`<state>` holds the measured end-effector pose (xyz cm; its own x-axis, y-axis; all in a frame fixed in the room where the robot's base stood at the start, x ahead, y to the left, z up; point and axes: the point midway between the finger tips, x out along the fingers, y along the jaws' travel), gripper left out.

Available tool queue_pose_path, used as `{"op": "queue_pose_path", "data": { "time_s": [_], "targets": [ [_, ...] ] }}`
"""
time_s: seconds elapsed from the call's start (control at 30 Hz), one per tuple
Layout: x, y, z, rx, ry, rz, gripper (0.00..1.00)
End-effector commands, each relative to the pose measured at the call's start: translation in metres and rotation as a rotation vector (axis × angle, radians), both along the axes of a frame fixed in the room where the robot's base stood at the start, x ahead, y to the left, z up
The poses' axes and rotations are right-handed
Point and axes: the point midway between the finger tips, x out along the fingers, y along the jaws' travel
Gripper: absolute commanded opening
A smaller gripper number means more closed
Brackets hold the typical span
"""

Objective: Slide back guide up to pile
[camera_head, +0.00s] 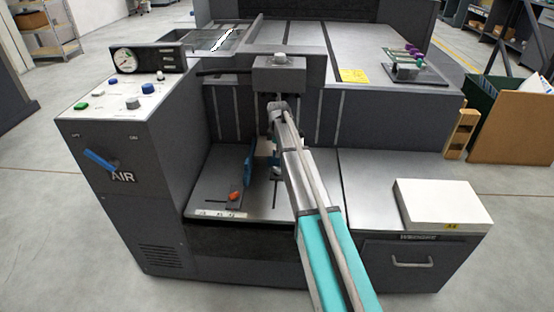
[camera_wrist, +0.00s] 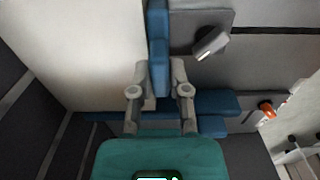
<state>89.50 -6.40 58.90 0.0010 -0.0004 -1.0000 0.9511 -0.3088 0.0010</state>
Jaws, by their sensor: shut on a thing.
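My gripper (camera_wrist: 159,92) is shut on the upright blue back guide (camera_wrist: 158,50) in the wrist view, one finger on each side of it. The pale top of what looks like the pile (camera_wrist: 85,50) lies just left of the guide. Any small gap between them is hard to tell. A grey plate with a light knob (camera_wrist: 211,42) lies right of the guide.
A white paper stack (camera_head: 440,202) labelled A4 lies on the right shelf. The control box (camera_head: 120,110) with a blue AIR lever stands left.

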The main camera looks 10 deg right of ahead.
Motion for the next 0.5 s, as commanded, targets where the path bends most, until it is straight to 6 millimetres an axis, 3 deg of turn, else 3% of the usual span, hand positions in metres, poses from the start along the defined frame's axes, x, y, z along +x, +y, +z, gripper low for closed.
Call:
{"op": "queue_pose_path", "data": {
  "time_s": [0.4,0.43,0.5],
  "targets": [
    [0.0073,-0.0025,0.0001,-0.002,-0.005,0.0,0.0],
    [0.0075,-0.0025,0.0001,-0.002,-0.005,-0.001,0.28],
    [0.0076,-0.0026,0.0002,-0.002,-0.005,-0.001,0.41]
  ]
}}
